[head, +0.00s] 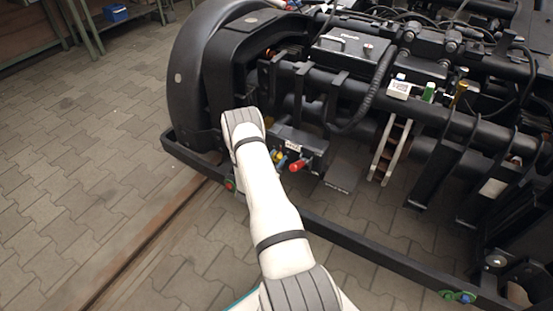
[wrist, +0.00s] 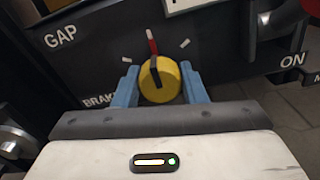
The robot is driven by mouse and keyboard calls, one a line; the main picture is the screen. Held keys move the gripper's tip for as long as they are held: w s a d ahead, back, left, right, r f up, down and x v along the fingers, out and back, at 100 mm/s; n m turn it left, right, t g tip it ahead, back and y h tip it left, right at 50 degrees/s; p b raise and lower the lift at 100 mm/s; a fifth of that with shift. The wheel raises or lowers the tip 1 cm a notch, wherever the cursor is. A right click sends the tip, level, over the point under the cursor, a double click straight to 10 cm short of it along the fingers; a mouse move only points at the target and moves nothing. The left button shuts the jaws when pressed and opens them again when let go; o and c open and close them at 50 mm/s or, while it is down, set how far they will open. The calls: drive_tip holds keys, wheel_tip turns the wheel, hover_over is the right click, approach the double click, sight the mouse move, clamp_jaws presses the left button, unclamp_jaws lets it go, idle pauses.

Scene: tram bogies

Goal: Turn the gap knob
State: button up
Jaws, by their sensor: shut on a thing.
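The pointer stands nearly straight up, tilted slightly left, between white tick marks. The label "GAP" is up and to the left. My gripper (wrist: 159,85) has its two blue fingers on either side of the knob, shut on it.
A red handle (head: 299,165) sticks out just right of my arm in the head view. The black bogie frame (head: 400,262) surrounds the panel, with a small ladder-like part (head: 390,150) to the right. Paved floor (head: 70,160) lies open on the left.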

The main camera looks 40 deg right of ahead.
drive_tip(key=o, duration=1)
drive_tip(key=p+v, duration=0.2)
drive_tip(key=v, duration=0.5)
drive_tip(key=shift+s+a+p, duration=0.15)
drive_tip(key=shift+a+p, duration=0.15)
drive_tip(key=shift+a, duration=0.1)
